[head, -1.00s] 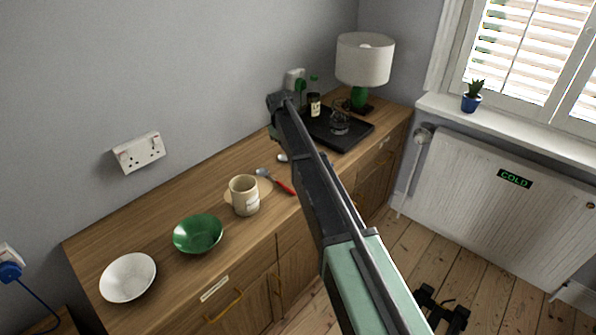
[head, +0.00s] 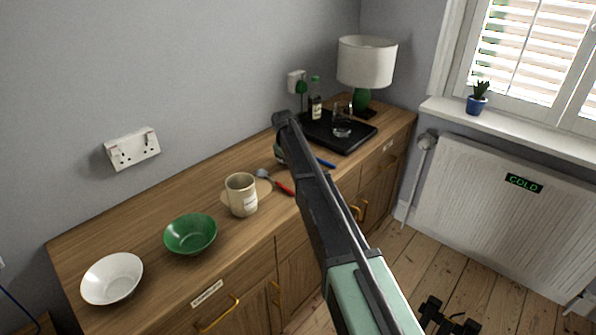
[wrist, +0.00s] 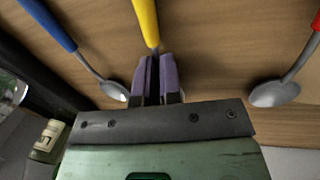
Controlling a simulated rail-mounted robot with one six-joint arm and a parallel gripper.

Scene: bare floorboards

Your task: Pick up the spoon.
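Three spoons lie side by side on the sideboard in the wrist view. The yellow-handled spoon (wrist: 146,22) is in the middle, and its handle runs into my gripper (wrist: 157,80). The purple fingers are close together around its thin part; its bowl is hidden under the gripper. The blue-handled spoon (wrist: 85,58) is on the left and the red-handled spoon (wrist: 276,94) on the right, both apart from the fingers. In the head view the red spoon (head: 281,186) and blue spoon (head: 325,162) show; my arm hides the yellow one.
Left of the spoons on the sideboard (head: 150,225) are a cream mug (head: 241,195) on a round mat, a green bowl (head: 190,235) and a white bowl (head: 112,279). Behind are a black tray (head: 350,140) with a bottle (head: 315,103) and glassware, and a lamp (head: 366,65).

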